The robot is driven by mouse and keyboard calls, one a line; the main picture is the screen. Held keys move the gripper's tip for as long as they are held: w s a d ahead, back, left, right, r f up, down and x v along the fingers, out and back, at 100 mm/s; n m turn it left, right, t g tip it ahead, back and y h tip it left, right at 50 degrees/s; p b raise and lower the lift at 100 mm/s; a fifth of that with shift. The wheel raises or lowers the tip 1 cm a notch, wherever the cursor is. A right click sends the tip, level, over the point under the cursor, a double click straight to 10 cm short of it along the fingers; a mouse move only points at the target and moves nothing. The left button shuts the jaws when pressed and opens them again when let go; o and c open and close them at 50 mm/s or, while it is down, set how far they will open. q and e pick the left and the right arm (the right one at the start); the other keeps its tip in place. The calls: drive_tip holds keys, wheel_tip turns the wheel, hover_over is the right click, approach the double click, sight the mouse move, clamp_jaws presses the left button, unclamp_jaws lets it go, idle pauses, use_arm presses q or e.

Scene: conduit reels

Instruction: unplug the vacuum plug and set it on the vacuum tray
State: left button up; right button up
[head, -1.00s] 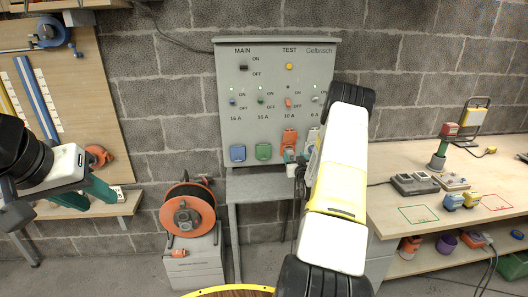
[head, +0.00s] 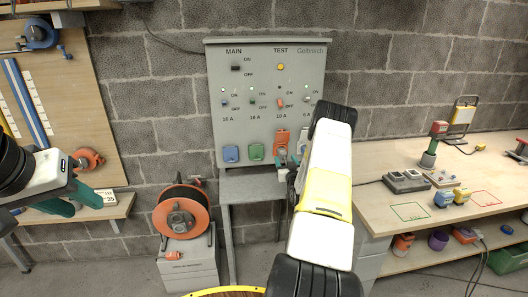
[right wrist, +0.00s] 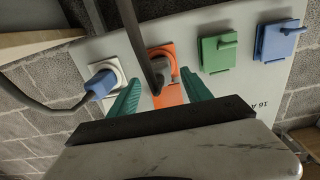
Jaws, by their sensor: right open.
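The socket panel (head: 268,85) stands against the wall. In the right wrist view a grey plug (right wrist: 163,66) with a dark cable sits in the orange socket (right wrist: 170,96). A blue plug (right wrist: 101,83) with a grey cable sits in the white socket beside it. No readable label shows which is the vacuum plug. My right gripper (right wrist: 160,88) is open, its teal fingers either side of the orange socket and the grey plug; contact cannot be told. In the head view it (head: 289,170) is partly hidden by my arm. My left gripper (head: 75,200) is open and empty at far left.
No tray label is readable. An orange cable reel (head: 182,217) stands on a grey box left of the panel.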

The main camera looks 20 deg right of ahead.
sight(283, 154)
drive_tip(key=shift+x, duration=2.85)
clamp_jaws()
drive_tip(key=shift+v, duration=3)
